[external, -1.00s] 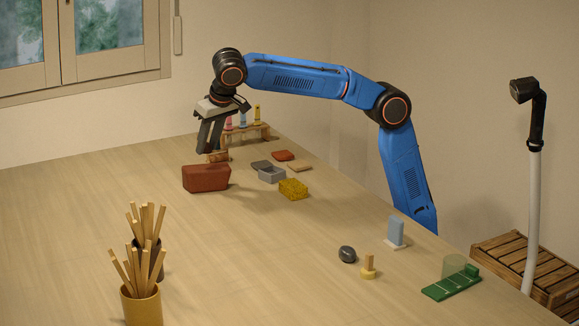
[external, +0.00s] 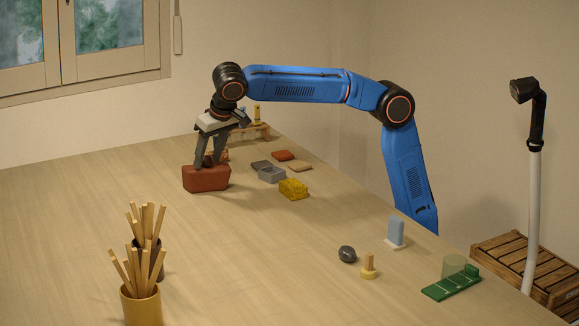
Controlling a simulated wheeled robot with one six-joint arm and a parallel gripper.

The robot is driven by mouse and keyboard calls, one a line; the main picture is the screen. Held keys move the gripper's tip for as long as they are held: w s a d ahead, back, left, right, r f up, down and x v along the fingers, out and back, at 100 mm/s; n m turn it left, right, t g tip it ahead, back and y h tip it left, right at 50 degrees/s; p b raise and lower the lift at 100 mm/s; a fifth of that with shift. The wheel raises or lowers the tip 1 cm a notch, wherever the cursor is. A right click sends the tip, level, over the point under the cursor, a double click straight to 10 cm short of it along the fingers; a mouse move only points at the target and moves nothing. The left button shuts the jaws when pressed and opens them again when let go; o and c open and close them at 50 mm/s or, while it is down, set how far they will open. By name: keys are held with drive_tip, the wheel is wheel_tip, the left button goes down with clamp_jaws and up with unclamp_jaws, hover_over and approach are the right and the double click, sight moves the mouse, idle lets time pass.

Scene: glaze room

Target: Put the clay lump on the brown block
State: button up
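The brown block (external: 206,181) is a reddish-brown block with rounded edges, lying on the table at the far left. My gripper (external: 207,162) points down just above its top. The clay lump (external: 208,160), small and dark brown, sits between the two grey fingers, which seem to be closed against its sides. The lump is low over the top of the block. I cannot tell whether it touches it. The fingers partly hide the lump.
Behind is a wooden rack (external: 258,131). A yellow cup of sticks (external: 141,305) stands at the front left. The middle of the table is clear.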

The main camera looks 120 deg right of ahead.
drive_tip(key=shift+r, duration=0.15)
drive_tip(key=v, duration=1.2)
